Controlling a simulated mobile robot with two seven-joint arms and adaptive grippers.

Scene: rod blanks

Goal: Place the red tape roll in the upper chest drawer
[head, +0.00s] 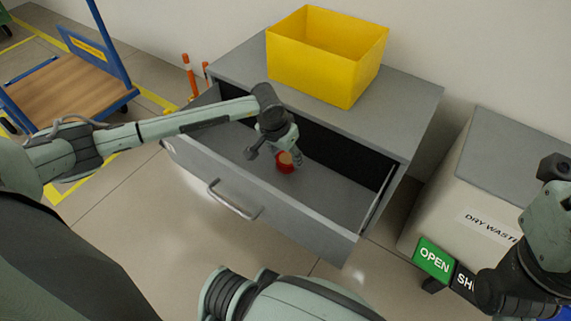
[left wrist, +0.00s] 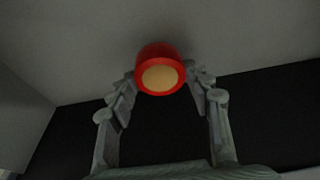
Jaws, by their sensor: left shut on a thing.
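The red tape roll (head: 284,165) is inside the open upper drawer (head: 345,198) of the grey chest. My left gripper (head: 290,157) reaches down into the drawer and is shut on the roll. In the left wrist view the roll (left wrist: 160,70) sits between the two fingertips (left wrist: 163,78), its tan core facing the camera. I cannot tell whether the roll touches the drawer floor. My right arm (head: 540,245) shows at the right edge; its fingers cannot be made out.
A yellow bin (head: 325,58) stands on the chest top (head: 408,98). A dry waste box (head: 460,190) stands to the right, with a green OPEN sign (head: 433,258) in front. A blue trolley (head: 60,75) is at the left. The drawer's right part is clear.

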